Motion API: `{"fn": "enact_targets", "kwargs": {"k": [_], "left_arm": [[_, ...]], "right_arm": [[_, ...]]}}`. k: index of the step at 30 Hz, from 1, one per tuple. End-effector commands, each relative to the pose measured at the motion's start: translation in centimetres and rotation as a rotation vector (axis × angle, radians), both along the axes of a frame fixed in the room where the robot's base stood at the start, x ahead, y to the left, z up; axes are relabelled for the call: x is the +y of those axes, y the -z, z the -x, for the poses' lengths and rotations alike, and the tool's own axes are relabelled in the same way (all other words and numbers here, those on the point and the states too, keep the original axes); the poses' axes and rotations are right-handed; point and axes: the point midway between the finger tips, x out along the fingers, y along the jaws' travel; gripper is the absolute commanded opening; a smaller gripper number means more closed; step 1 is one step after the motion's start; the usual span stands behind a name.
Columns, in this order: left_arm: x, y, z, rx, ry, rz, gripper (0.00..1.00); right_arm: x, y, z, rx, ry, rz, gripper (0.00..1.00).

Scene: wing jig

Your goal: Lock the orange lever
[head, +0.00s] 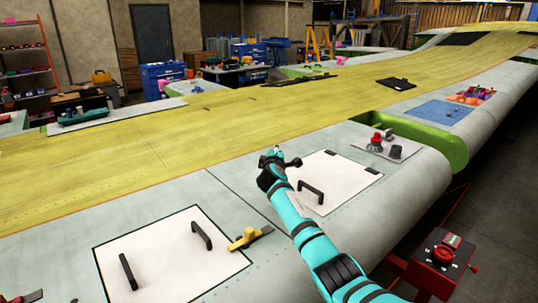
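A yellow-orange lever (248,238) sits at the right edge of the front white panel (175,275). Its dark flat bar points to the right, over the grey wing skin. I cannot tell from here if it is locked. My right gripper (271,156), on the teal arm from the lower right, is above the second white panel (330,172), up and to the right of the lever and apart from it. Its fingers are small and dark, so I cannot tell if they are open. My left gripper is not in view.
Black handles stand up from the front panel (202,235) and the second panel (311,192). Red and grey knobs on a plate (393,148) lie farther right. A red control box (440,262) stands beside the wing. The skin around the lever is mostly clear.

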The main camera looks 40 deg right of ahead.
Motion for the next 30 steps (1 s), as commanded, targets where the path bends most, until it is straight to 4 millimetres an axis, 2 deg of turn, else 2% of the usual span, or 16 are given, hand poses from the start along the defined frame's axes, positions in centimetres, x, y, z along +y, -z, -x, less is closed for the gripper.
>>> {"fn": "enact_targets", "kwargs": {"k": [4, 14, 19, 30], "left_arm": [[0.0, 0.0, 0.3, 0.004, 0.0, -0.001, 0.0], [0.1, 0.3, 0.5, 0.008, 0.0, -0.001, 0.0], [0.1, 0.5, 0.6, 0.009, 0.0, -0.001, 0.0], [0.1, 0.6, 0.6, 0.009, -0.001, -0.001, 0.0]], "right_arm": [[-1.6, 0.6, -0.1, 0.009, 0.003, -0.14, 0.0], [-3.9, 2.9, -0.3, 0.011, 0.002, -0.157, 0.0], [-4.5, 4.0, -0.3, 0.02, 0.001, -0.268, 0.0], [-4.9, 5.2, -0.4, 0.02, 0.0, -0.261, 0.0]]}}
